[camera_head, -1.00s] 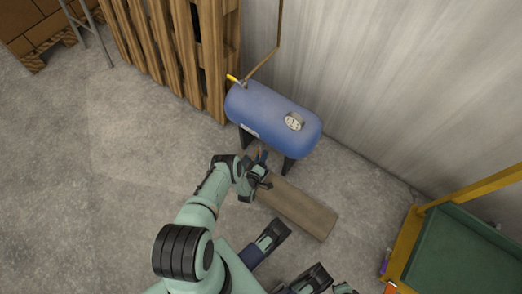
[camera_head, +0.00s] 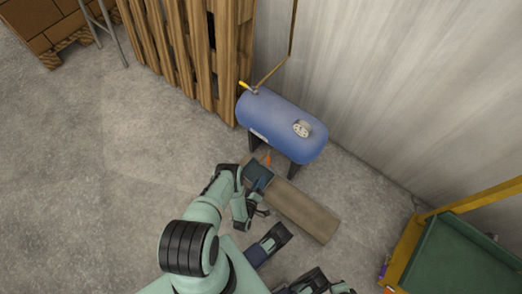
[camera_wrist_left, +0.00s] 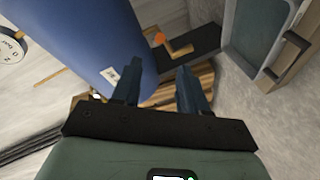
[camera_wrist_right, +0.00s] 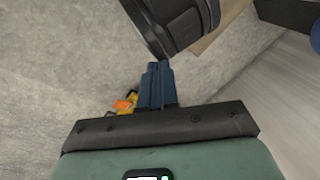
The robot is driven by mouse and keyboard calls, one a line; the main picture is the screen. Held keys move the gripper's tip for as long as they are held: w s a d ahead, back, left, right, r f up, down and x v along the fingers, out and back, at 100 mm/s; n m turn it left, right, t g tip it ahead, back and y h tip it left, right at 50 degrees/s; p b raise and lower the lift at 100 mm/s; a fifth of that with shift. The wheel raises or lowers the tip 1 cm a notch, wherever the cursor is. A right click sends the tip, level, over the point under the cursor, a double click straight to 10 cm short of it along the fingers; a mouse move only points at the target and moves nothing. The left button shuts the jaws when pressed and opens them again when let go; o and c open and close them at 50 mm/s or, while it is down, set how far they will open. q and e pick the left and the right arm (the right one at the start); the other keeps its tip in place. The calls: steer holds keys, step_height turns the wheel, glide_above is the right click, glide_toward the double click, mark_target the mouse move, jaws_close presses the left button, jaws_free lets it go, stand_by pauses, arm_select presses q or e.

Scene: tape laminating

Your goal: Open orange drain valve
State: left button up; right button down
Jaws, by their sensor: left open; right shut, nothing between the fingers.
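The orange drain valve (camera_head: 267,159) shows as a small orange spot under the near side of the blue tank (camera_head: 278,118). In the left wrist view the orange handle (camera_wrist_left: 160,38) sits beside a brass-coloured pipe piece (camera_wrist_left: 180,49), beyond my fingertips and apart from them. My left gripper (camera_head: 260,212) is below and nearer than the valve in the head view; its fingers (camera_wrist_left: 158,66) are open with nothing between them. My right gripper (camera_wrist_right: 155,66) is shut and empty, away from the valve, over bare floor.
A dark teal tray-like container (camera_head: 257,176) is at the end of a brown plank-like block (camera_head: 305,215) below the tank. A yellow handle (camera_head: 246,86) sits atop the tank. Wooden pallets (camera_head: 190,50) stand behind left, a green-bedded cart (camera_head: 460,255) right. Left floor is clear.

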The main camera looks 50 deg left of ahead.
mark_target(269, 157)
arm_select(q)
steer(key=shift+s, duration=0.1)
